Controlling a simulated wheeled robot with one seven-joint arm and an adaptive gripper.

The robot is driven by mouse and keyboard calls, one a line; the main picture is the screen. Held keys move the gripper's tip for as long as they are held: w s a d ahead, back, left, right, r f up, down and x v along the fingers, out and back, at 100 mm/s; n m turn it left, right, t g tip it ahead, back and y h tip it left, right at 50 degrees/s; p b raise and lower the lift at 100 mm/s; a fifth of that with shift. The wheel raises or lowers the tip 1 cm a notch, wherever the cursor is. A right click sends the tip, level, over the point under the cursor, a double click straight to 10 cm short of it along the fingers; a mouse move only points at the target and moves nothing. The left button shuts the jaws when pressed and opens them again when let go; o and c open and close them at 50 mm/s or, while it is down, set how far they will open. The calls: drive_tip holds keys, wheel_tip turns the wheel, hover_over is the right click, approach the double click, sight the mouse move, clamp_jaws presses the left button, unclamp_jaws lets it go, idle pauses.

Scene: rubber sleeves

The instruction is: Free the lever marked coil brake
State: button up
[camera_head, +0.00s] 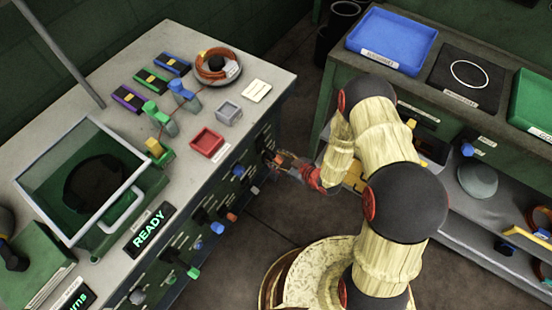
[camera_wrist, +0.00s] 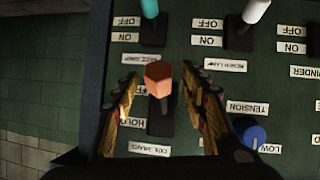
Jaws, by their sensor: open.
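The lever with an orange, faceted end (camera_wrist: 158,78) stands out from a dark slot plate on the green panel in the wrist view. A white label reading COIL BRAKE (camera_wrist: 149,148) is below it in this upside-down view, and a HOLD label (camera_wrist: 131,122) is beside its plate. My gripper (camera_wrist: 160,95) is open, with one worn yellow-brown finger on each side of the lever. Gaps show between the fingers and the orange end. In the head view my gripper (camera_head: 281,160) is at the bench's front panel, at its right end, and hides the lever there.
In the wrist view a teal lever (camera_wrist: 149,9), a white lever (camera_wrist: 255,11) and a blue knob (camera_wrist: 254,136) are close by. The head view shows the bench top (camera_head: 265,75), several more front-panel levers, a READY display (camera_head: 149,230) and a shelf unit at right with a blue tray (camera_head: 392,38).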

drive_tip(key=v, duration=1.1)
idle(0.5)
